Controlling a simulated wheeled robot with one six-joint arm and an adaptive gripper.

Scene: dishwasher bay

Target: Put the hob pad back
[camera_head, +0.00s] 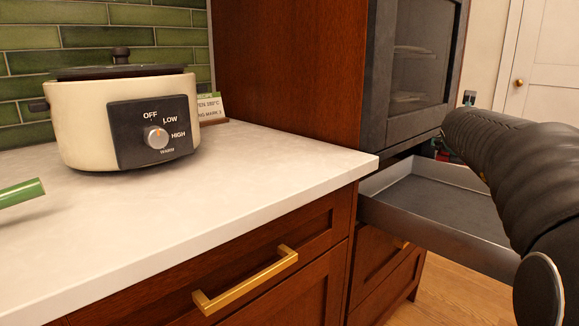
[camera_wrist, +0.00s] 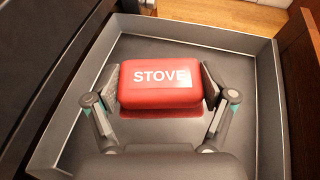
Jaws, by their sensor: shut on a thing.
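A red block lettered STOVE, which I take for the hob pad (camera_wrist: 158,91), shows in the wrist view. My gripper (camera_wrist: 160,85) is shut on it, one finger at each short side. The pad is over the grey floor of an open metal drawer (camera_wrist: 262,90). A red patch shows just below the pad's near edge; I cannot tell whether the pad touches the drawer floor. In the head view the drawer (camera_head: 400,218) stands pulled out under the dark oven, and my arm reaches over it. The gripper's fingers and the pad are mostly hidden there.
A cream slow cooker (camera_head: 125,110) stands on the white counter (camera_head: 200,190), with a small card (camera_head: 210,108) behind it. A green cylindrical object (camera_head: 20,192) is at the left edge. A dark oven (camera_head: 412,70) is above the drawer. Wooden cabinets with a brass handle (camera_head: 245,280) are below.

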